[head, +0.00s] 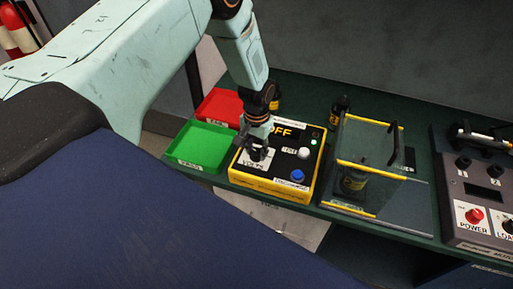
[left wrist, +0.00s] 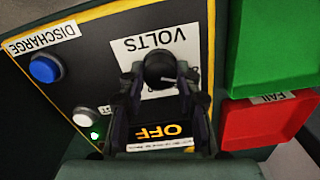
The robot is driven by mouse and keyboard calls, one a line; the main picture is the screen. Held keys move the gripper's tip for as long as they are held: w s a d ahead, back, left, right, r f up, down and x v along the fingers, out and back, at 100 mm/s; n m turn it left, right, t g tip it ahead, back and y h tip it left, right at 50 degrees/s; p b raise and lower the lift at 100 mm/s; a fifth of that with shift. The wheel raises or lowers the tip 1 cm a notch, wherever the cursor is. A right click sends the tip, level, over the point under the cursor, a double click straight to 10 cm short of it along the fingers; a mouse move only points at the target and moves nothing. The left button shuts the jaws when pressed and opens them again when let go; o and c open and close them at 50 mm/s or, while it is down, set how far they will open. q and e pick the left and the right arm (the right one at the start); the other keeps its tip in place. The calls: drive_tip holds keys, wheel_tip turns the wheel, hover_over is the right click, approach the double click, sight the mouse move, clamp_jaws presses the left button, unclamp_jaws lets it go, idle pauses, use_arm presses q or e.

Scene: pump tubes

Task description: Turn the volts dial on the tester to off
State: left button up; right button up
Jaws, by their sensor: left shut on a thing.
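The tester (head: 275,189) is a yellow and black box on the dark green bench, in the middle of the head view. Its display (left wrist: 160,130) reads OFF in orange. The black round volts dial (left wrist: 160,66) sits on the white VOLTS label in the left wrist view. My left gripper (head: 257,151) points down over the tester and is shut on the dial, one finger at each side. In the head view the fingers largely hide the dial. The dial's pointer and most of its scale marks are hidden or unclear. My right gripper is in neither view.
A green tray (head: 203,143) and a red tray (head: 216,106) stand left of the tester. A blue discharge button (head: 297,175) and a white knob (head: 304,153) are on the tester. A clear yellow-edged enclosure (head: 372,140) and a power panel (head: 480,190) stand to the right.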

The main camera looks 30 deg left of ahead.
sight(257, 150)
use_arm(q)
drive_tip(key=shift+w+r, duration=0.2)
drive_tip(key=shift+w, duration=0.15)
drive_tip(key=o, duration=0.8)
drive_tip(key=shift+c, duration=0.2)
drive_tip(key=o, duration=0.4)
drive_tip(key=shift+s+f, duration=0.1)
drive_tip(key=shift+s, duration=0.1)
wheel_tip(257, 150, up, 12)
drive_tip(key=shift+s, duration=0.1)
